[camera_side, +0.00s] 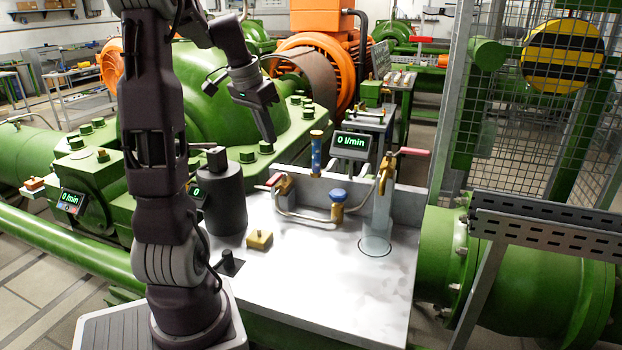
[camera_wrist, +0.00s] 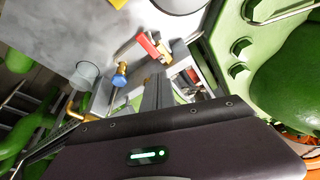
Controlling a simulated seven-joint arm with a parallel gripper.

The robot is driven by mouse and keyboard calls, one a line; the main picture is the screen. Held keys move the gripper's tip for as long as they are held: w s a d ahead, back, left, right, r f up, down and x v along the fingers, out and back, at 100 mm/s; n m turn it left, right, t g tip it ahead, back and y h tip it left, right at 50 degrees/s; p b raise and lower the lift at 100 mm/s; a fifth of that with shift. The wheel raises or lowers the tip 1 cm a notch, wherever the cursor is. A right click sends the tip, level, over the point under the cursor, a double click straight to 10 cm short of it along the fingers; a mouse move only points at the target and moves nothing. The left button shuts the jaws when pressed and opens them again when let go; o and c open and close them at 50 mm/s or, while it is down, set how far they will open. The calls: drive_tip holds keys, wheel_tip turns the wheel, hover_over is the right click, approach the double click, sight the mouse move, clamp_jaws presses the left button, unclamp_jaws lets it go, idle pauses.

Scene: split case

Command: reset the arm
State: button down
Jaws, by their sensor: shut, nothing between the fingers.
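My gripper (camera_side: 269,137) hangs at the end of my raised, bent arm in the side view. It is in the air at the back of the grey worktop (camera_side: 310,285), pointing down and slightly right. Its fingers are together and hold nothing. In the wrist view the narrow closed fingers (camera_wrist: 157,92) point toward the worktop fittings. The side view does not show clearly how far the fingertips are from the green bolted casing behind them.
A green flow display (camera_side: 351,145) stands behind. The worktop's front is clear.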

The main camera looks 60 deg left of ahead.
drive_tip(key=d+r+m+t, duration=0.1)
drive_tip(key=d+r+m, duration=0.15)
drive_tip(key=d, duration=2.45)
drive_tip(key=s+d+f+m+t+h, duration=0.1)
drive_tip(key=s+d+f, duration=0.2)
drive_tip(key=s+d, duration=0.4)
drive_tip(key=shift+s+m, duration=0.35)
drive_tip(key=shift+s, duration=0.65)
